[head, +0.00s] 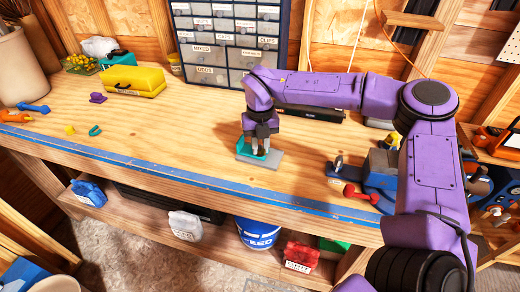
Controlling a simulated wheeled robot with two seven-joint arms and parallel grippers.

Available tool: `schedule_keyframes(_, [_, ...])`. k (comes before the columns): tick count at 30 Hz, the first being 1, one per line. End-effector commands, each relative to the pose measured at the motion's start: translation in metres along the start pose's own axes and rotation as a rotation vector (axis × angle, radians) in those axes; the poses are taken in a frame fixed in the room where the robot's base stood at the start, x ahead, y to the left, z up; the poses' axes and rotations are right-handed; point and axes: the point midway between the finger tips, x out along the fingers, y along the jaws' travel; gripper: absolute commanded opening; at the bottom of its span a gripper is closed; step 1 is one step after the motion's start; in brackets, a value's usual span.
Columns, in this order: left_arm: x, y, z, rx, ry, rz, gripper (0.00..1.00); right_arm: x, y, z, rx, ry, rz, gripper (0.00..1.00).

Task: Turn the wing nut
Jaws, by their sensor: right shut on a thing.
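My right gripper (262,145) points down over a teal block (246,153) on a flat grey plate (273,160), near the middle of the workbench. Its fingers are shut at the teal block. The wing nut itself is hidden by the fingers or too small to make out. My left gripper is not in view.
The wooden workbench (170,130) has a blue front edge and much bare top left of the plate. A yellow case (133,81) stands at the back left, a drawer cabinet (225,40) behind. A blue vise (378,170) and a red-handled tool (361,194) are at right.

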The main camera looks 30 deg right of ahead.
Motion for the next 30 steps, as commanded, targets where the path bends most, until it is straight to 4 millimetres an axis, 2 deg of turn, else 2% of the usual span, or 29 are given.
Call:
schedule_keyframes(3, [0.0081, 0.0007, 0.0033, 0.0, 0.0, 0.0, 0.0, 0.0029, -0.0007, 0.0009, 0.064, -0.002, -0.001, 0.0])
schedule_keyframes(12, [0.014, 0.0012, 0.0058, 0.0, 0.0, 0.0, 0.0, 0.0015, -0.001, 0.0006, 0.156, -0.001, -0.002, 0.0])
schedule_keyframes(26, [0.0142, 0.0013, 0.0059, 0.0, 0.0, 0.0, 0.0, 0.0008, -0.0011, 0.0005, 0.168, 0.0, -0.002, 0.0])
schedule_keyframes(27, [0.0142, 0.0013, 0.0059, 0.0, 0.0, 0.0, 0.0, 0.0009, -0.0011, 0.0005, 0.168, 0.0, -0.002, 0.29])
schedule_keyframes(29, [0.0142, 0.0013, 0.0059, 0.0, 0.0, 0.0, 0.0, 0.0009, -0.0011, 0.0004, 0.167, 0.0, -0.002, 0.48])
schedule_keyframes(30, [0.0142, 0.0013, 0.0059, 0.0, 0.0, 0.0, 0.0, 0.0008, -0.001, 0.0004, 0.167, 0.0, -0.002, 0.48])
